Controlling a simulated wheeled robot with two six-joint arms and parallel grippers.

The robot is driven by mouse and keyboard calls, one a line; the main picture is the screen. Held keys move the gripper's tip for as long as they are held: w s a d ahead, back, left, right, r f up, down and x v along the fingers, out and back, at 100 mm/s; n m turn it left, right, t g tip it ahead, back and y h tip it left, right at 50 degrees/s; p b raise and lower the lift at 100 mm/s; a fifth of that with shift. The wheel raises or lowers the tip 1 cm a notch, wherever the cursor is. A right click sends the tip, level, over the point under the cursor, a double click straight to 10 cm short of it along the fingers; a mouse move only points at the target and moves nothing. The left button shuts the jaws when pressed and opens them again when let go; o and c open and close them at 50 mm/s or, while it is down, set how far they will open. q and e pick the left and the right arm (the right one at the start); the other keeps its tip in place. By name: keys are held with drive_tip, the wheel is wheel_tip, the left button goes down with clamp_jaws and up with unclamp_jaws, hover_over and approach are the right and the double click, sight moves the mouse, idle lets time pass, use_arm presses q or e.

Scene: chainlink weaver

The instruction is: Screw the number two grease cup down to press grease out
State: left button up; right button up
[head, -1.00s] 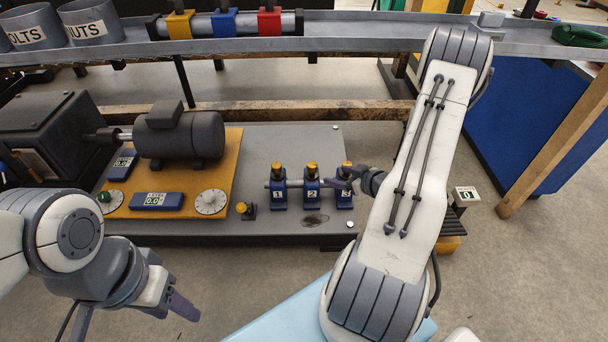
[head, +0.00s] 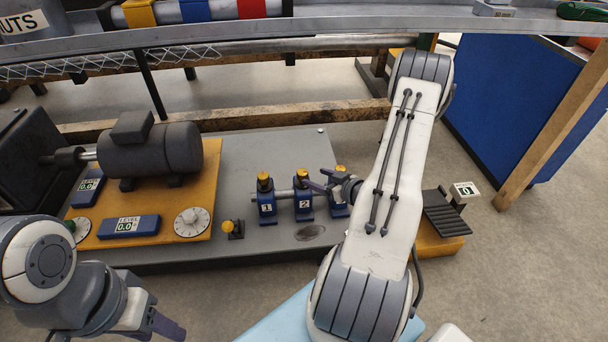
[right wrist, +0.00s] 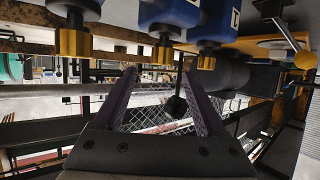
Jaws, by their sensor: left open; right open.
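Three blue grease cups with yellow caps stand in a row on the grey plate: number one (head: 266,202), number two (head: 304,204) and a third (head: 339,200) partly behind my right gripper. My right gripper (head: 318,187) is open beside number two, at its right. In the right wrist view, which looks upside down, number two's yellow cap (right wrist: 162,56) hangs beyond and between the open fingers (right wrist: 160,95), not clasped. Number one's cap (right wrist: 207,60) is close to the right finger. My left gripper (head: 160,328) is open and empty at the lower left, away from the cups.
A dark motor (head: 150,150) stands on an orange plate with a dial (head: 192,222) and a level display (head: 128,226). A yellow-topped knob (head: 228,226) sits left of the cups. A grey rail (head: 350,38) crosses the back. Bare floor (head: 520,270) lies to the right.

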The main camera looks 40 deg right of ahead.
sight(304, 173)
drive_tip(key=b+x, duration=0.1)
drive_tip(key=x, duration=0.2)
drive_tip(key=b+x, duration=0.1)
drive_tip(key=x, duration=0.2)
drive_tip(key=shift+a+f+b, duration=0.2)
drive_tip(key=shift+a+b, duration=0.05)
drive_tip(key=shift+b, duration=0.05)
drive_tip(key=shift+w, duration=0.55)
clamp_jaws()
drive_tip(key=shift+d, duration=0.25)
drive_tip(key=shift+a, duration=0.15)
